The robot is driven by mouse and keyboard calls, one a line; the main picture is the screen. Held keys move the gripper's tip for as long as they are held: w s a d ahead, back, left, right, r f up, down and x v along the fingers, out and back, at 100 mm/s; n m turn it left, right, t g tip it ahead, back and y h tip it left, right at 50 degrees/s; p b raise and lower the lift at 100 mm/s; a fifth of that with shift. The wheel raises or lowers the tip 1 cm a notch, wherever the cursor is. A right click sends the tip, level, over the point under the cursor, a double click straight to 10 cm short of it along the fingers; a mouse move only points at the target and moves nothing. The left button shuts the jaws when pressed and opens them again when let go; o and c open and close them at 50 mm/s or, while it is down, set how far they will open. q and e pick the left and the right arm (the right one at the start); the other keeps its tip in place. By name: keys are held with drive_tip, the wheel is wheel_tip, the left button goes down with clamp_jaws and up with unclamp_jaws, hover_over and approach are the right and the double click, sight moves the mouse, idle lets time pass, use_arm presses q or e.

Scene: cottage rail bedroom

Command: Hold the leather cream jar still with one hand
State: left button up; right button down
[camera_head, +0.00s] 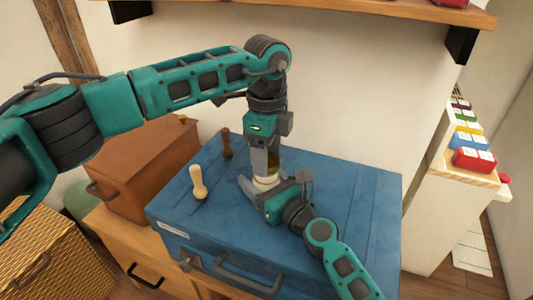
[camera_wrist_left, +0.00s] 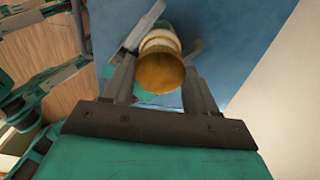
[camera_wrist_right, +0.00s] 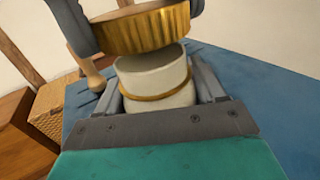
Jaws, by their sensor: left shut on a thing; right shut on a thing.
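The leather cream jar (camera_head: 267,183) is small and cream-white, with a gold band in the right wrist view (camera_wrist_right: 157,82). It is upright over the blue suitcase. My right gripper (camera_head: 258,190) is shut around its body from the side. My left gripper (camera_head: 266,165) points down from above and is shut on the ridged gold lid (camera_wrist_right: 143,30). The lid is above the jar, slightly tilted, and the jar's rim shows beneath it. In the left wrist view the lid's round gold top (camera_wrist_left: 160,72) is between the fingers. The jar's underside is hidden.
The blue suitcase (camera_head: 340,195) lies flat under both grippers. A pale wooden-handled tool (camera_head: 198,183) and a dark one (camera_head: 226,145) stand on its left part. A brown case (camera_head: 145,165) is at left. A shelf (camera_head: 350,10) hangs above. The suitcase's right side is clear.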

use_arm(q)
drive_tip(key=shift+r, duration=2)
use_arm(e)
unclamp_jaws()
